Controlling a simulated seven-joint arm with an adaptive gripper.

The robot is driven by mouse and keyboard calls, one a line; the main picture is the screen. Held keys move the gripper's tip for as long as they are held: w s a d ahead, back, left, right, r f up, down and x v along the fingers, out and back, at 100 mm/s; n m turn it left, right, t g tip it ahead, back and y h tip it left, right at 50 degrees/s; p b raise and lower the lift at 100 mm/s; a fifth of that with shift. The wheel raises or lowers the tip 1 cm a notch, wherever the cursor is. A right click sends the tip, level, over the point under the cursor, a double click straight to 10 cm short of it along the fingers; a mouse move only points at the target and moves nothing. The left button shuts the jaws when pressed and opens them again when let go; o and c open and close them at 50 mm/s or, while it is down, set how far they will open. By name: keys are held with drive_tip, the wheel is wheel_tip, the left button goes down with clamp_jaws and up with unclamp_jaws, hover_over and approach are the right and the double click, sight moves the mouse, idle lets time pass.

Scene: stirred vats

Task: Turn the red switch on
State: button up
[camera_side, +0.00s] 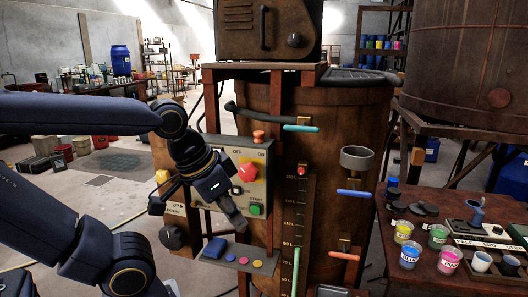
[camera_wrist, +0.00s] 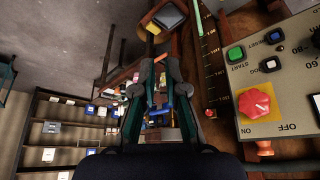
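The red switch is a lobed red knob (camera_side: 248,172) on a beige control panel (camera_side: 266,190), below the OFF and ON labels in the side view. It also shows at the right of the wrist view (camera_wrist: 258,103), where the panel appears inverted. I cannot tell which label it points to. My gripper (camera_side: 232,213) is in front of the panel's left and lower part, apart from the knob. In the wrist view its two fingers (camera_wrist: 160,88) are spread with a gap and nothing held between them. The knob lies to the right of the fingers there.
An orange button (camera_side: 258,136) tops the panel. A green START button (camera_side: 255,210) is low on it. A shelf (camera_side: 240,263) with coloured discs sits below. A rusty vat (camera_side: 345,120) with coloured-handled valves stands right. A table (camera_side: 385,235) holds paint cups.

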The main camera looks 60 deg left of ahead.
drive_tip(key=o, duration=0.5)
wheel_tip(320, 180, up, 10)
drive_tip(key=w+a+n+g, duration=0.1)
drive_tip(key=a+n, duration=0.1)
drive_tip(key=shift+w+n+g, duration=0.25)
drive_tip(key=shift+n+g, duration=0.05)
drive_tip(key=o, duration=0.3)
drive_tip(key=w+a+r, duration=0.1)
drive_tip(key=r, duration=0.1)
drive_tip(key=w+a+r+n+g, duration=0.1)
drive_tip(key=r, duration=0.1)
drive_tip(key=w+a+r+n, duration=0.1)
drive_tip(key=a+r, duration=0.1)
drive_tip(key=shift+g, duration=0.3)
drive_tip(key=o, duration=0.3)
drive_tip(key=w+a+r+n, duration=0.2)
drive_tip(key=a, duration=0.1)
drive_tip(key=w+a+r+g, duration=0.1)
drive_tip(key=a, duration=0.1)
drive_tip(key=shift+w+a+n, duration=0.1)
drive_tip(key=shift+w+n, duration=0.1)
drive_tip(key=shift+n, duration=0.2)
drive_tip(key=shift+o, duration=0.2)
drive_tip(key=n+g, duration=0.1)
hover_over(248, 164)
drive_tip(key=f, duration=0.2)
wheel_tip(248, 164, down, 17)
drive_tip(key=shift+a+r, duration=0.1)
drive_tip(key=shift+a, duration=0.05)
drive_tip(key=shift+c, duration=0.2)
